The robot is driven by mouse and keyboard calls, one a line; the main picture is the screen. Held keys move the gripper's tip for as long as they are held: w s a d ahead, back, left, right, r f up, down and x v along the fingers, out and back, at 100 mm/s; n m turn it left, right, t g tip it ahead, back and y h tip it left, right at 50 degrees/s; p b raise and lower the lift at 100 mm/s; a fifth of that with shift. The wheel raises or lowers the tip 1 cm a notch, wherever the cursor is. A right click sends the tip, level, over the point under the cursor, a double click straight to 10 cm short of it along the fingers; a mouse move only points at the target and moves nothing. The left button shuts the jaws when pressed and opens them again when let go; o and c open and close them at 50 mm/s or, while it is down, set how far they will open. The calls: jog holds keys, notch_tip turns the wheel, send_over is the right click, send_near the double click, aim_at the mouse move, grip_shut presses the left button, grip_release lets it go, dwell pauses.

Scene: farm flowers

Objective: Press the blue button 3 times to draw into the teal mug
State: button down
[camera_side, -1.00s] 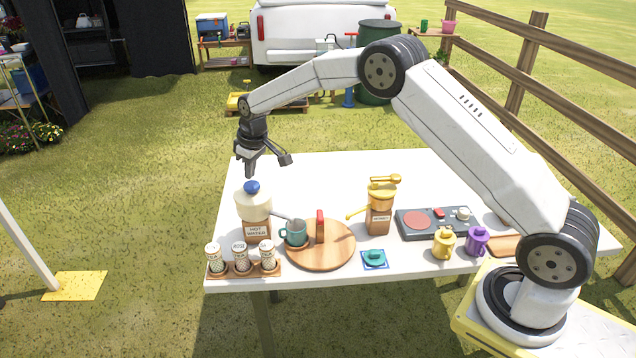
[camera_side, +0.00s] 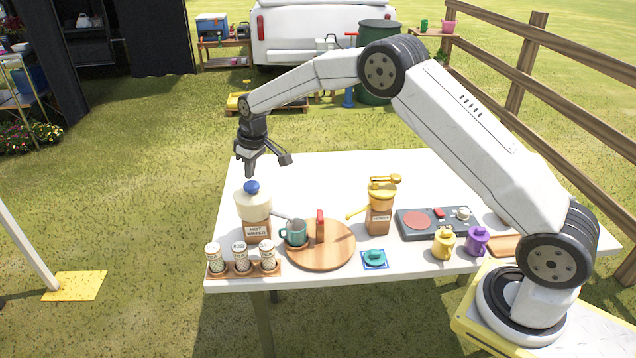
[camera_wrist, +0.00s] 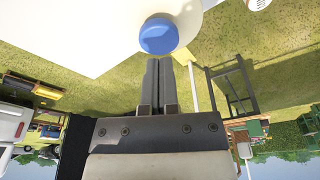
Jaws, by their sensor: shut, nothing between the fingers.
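The blue button (camera_side: 251,187) tops the white hot water dispenser (camera_side: 253,204) at the table's left side. The button also shows in the wrist view (camera_wrist: 158,37), just beyond my fingertips. The teal mug (camera_side: 296,232) stands upright by the left part of a round wooden board, near the end of the dispenser's spout (camera_side: 283,216). My gripper (camera_side: 250,172) points down above the button, shut and empty. A small gap shows between fingertips and button in the side view. The mug's inside is hard to make out.
A shaker rack (camera_side: 243,270) stands in front of the dispenser. A honey dispenser (camera_side: 379,220), a burner (camera_side: 436,222), a teal lid on a blue coaster (camera_side: 375,258), and yellow (camera_side: 444,243) and purple (camera_side: 477,240) pots stand right. The table's back is clear.

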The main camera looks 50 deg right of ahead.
jog(key=shift+f, duration=1.5)
dwell(0.9)
jog(key=shift+r, duration=1.45)
